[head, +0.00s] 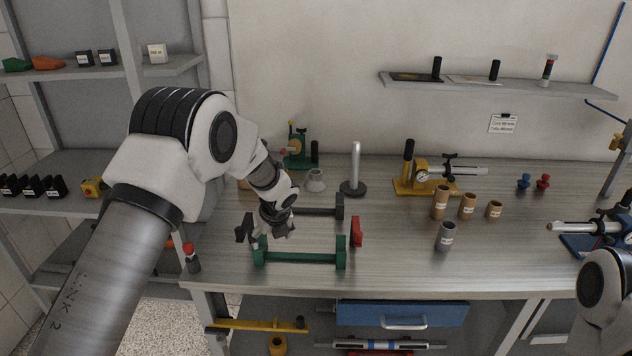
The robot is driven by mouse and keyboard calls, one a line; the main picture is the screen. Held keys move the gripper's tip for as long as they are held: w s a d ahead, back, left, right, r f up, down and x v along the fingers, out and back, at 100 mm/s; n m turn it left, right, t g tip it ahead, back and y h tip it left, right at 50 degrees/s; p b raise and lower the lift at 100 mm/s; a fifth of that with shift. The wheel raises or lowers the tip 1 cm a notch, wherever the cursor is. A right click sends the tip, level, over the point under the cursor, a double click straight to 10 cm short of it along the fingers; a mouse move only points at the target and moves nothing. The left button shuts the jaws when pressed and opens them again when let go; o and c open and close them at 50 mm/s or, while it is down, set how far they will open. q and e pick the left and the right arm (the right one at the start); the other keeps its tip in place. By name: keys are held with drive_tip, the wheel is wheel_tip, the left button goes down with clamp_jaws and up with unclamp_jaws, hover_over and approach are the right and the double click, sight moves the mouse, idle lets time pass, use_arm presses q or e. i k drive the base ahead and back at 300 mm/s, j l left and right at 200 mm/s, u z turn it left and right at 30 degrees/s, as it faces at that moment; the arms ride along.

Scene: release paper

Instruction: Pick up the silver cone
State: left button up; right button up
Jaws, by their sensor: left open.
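The silver cone (315,181) is a small grey-silver piece standing on the metal workbench (400,268), toward the back, left of a silver post on a round black base. My left gripper (277,231) is open and points down over the bench, in front of and to the left of the cone. It is apart from the cone, close above the black and green bar stands. Its fingers are small and partly blend with the dark stand behind. My right arm shows at the lower right edge, but its gripper is out of the picture.
The post (355,168) stands just right of the cone, and a green device (298,150) behind it. The green bar stand (300,258), black bar stand (322,211) and red block (357,232) lie in front.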

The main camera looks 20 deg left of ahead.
sight(315, 183)
drive_tip(key=i, duration=1.45)
